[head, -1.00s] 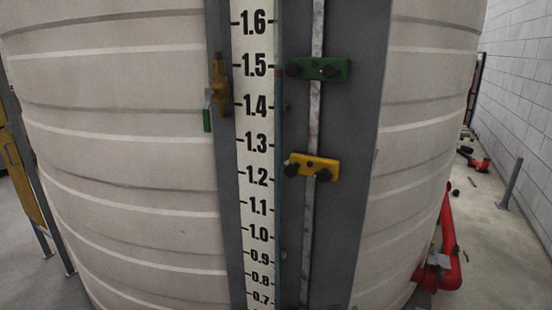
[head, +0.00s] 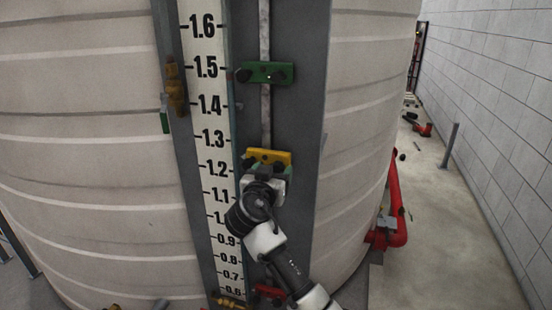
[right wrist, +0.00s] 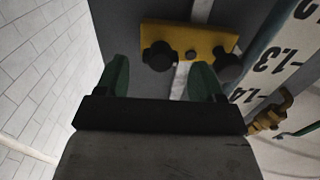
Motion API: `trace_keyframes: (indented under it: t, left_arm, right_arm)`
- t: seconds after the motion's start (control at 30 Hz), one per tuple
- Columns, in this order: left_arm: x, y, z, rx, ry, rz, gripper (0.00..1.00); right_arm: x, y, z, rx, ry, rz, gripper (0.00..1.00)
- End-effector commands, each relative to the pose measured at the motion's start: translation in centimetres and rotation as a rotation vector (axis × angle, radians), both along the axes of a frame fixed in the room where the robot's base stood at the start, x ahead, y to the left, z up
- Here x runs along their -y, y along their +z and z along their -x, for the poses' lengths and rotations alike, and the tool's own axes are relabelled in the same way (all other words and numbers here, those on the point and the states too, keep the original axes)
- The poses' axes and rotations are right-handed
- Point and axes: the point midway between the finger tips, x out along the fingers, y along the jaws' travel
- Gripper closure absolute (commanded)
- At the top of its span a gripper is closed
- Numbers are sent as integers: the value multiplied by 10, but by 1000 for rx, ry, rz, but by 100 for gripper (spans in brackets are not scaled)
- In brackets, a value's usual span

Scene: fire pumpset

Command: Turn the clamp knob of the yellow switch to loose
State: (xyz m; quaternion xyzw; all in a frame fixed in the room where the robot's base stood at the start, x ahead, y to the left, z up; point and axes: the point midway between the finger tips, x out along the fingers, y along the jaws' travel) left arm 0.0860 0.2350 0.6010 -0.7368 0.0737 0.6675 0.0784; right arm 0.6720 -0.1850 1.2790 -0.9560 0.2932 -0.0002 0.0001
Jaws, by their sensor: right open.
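The yellow switch (head: 280,155) is a bar on the dark vertical panel beside the level scale, partly hidden behind my right gripper (head: 266,170) in the head view. In the right wrist view, the yellow switch (right wrist: 190,35) shows two dark knobs, a left knob (right wrist: 158,55) and a right knob (right wrist: 228,67), with a small dark button between them. My right gripper (right wrist: 162,80) is open, its green fingers spread with the left knob between their lines and no visible grip on it. Contact cannot be told. My left gripper is not in view.
A green switch (head: 266,72) sits higher on the same strip. The numbered scale (head: 209,120) and a brass valve (head: 175,90) with a green handle are to its left. A red handle (head: 268,290) and brass fitting (head: 228,302) are low by my arm. Red pipe (head: 396,205) stands at right.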

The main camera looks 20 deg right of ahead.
Motion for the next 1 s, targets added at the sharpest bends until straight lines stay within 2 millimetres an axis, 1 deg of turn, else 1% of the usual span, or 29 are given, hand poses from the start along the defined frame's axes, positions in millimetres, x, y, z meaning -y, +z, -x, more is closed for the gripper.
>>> trace_keyframes:
  t: [0.03,0.2,0.33,0.57,0.67,0.9,1.0]
  left_arm:
    - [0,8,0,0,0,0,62]
    - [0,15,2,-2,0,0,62]
    - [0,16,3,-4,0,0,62]
    - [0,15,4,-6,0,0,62]
    - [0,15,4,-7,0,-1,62]
    - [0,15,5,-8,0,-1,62]
    - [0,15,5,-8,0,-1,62]
  right_arm:
    - [6,4,-7,-2,-2,2,32]
    - [16,2,-23,-1,0,2,32]
    - [19,0,-27,-1,1,-1,32]
    - [19,-1,-28,0,1,-1,32]
    - [19,-1,-28,-1,1,-1,44]
    - [19,-1,-28,-1,1,-1,81]
    - [19,-1,-28,-1,1,0,81]
